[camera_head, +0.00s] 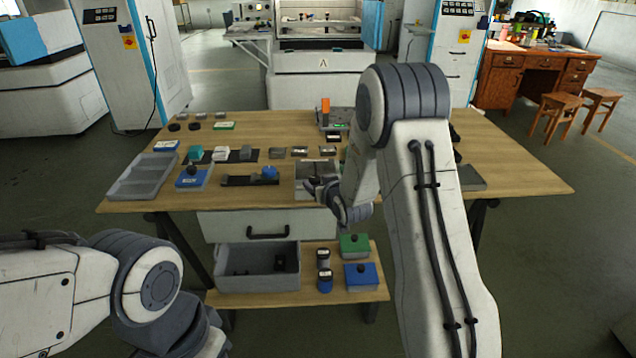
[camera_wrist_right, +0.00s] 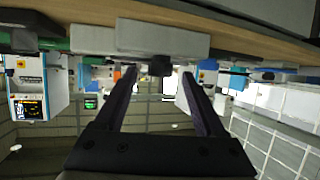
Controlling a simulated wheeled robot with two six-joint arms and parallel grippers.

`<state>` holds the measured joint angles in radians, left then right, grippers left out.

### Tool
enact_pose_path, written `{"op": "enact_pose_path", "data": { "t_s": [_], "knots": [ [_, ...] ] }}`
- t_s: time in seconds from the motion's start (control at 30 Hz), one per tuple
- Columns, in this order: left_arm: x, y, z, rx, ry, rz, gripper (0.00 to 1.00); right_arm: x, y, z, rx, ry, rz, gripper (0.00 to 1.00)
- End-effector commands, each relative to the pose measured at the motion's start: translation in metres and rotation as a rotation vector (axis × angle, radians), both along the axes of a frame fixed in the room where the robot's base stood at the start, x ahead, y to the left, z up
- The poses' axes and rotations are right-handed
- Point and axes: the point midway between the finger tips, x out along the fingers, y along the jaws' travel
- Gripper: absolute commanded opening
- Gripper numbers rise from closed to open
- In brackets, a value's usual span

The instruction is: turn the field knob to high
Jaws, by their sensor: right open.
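A light grey box (camera_head: 303,170) stands near the front edge of the wooden table in the head view, partly hidden by my right gripper. In the right wrist view, which looks upside down, a pale grey block (camera_wrist_right: 162,37) bears a dark knob (camera_wrist_right: 160,66). I cannot read a label or a high mark, so I cannot tell if this is the field knob. My right gripper (camera_head: 313,187) is open at the grey box; its two fingers (camera_wrist_right: 158,80) show on either side of the dark knob, with no clear contact. My left gripper is out of view.
A grey device with an orange part (camera_head: 325,105) stands behind. A lower shelf holds a grey bin (camera_head: 258,281), a green box (camera_head: 355,246) and a blue box (camera_head: 361,277).

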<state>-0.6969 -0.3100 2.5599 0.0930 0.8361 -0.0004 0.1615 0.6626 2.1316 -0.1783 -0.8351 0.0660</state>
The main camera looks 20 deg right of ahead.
Motion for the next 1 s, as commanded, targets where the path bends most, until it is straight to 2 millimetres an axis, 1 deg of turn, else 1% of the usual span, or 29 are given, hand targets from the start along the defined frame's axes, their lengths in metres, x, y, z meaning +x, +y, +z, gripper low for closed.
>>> {"op": "enact_pose_path", "data": {
  "t_s": [0.1,0.4,0.43,0.47,0.5,0.57,0.6,0.87,1.0],
  "knots": [
    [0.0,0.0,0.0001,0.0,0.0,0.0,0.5,0.0081,0.0002,-0.0034,0.0,-0.001,0.0,0.72],
    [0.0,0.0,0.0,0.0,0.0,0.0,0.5,0.0102,0.0003,-0.0043,0.0,0.0,0.001,0.72],
    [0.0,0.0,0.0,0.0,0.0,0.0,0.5,0.0102,0.0003,-0.0043,0.0,0.0,0.001,0.64],
    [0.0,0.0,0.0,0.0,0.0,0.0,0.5,0.0102,0.0003,-0.0043,0.0,0.0,0.001,0.53],
    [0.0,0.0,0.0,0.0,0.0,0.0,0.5,0.0101,0.0003,-0.0043,0.0,0.0,0.001,0.38],
    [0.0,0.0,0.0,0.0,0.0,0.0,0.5,0.0102,0.0003,-0.0042,0.0,0.0,0.001,0.15],
    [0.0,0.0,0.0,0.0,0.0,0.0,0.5,0.0101,0.0003,-0.0042,0.0,0.0,0.001,0.0],
    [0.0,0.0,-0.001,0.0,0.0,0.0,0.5,0.0101,0.0016,-0.0044,-0.001,0.0,-0.012,0.0],
    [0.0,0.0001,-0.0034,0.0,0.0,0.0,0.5,0.0102,0.0034,-0.0046,0.0,0.0,-0.055,0.0]
  ]
}}
